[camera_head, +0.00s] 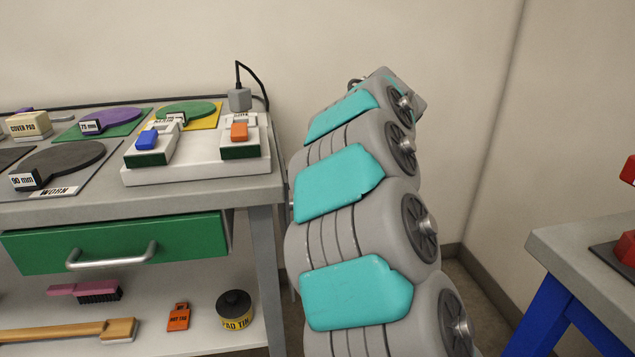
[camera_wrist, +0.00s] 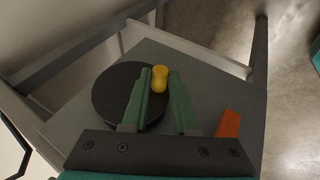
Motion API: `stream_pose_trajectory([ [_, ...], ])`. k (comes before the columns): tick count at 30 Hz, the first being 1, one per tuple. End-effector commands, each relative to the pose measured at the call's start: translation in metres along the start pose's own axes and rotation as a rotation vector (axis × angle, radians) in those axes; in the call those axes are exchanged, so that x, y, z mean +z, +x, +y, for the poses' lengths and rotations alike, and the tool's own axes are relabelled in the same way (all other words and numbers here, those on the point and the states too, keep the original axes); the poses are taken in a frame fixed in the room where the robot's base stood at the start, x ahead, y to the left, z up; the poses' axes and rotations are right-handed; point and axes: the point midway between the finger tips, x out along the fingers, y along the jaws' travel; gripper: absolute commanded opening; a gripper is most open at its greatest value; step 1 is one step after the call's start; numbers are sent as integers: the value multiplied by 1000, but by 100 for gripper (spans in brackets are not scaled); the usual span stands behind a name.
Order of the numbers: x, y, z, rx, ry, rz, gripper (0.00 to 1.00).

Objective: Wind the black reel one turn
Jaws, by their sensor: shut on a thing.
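The black reel (camera_wrist: 103,94) is a flat dark disc on a grey panel in the wrist view. A yellow knob (camera_wrist: 159,77) stands up from the reel near its right edge. My gripper (camera_wrist: 161,84), with two green fingers, is shut on the yellow knob. The fingers hide part of the reel's right side. The reel and gripper do not show in the head view, where my arm fills the middle.
An orange block (camera_wrist: 229,123) is close to the right of my fingers. Grey frame bars run behind the panel. In the head view, a grey cart (camera_head: 200,192) with a green drawer (camera_head: 120,243) stands left of my arm, and a blue-legged table (camera_head: 575,240) stands right.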

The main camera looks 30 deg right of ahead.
Motion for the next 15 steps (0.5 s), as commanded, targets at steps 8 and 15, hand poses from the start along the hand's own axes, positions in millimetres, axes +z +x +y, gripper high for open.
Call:
stream_pose_trajectory([
  [8, 4, 11, -6, 161, -63, -1, 0],
  [15, 9, 24, -11, 358, -143, 2, 0],
])
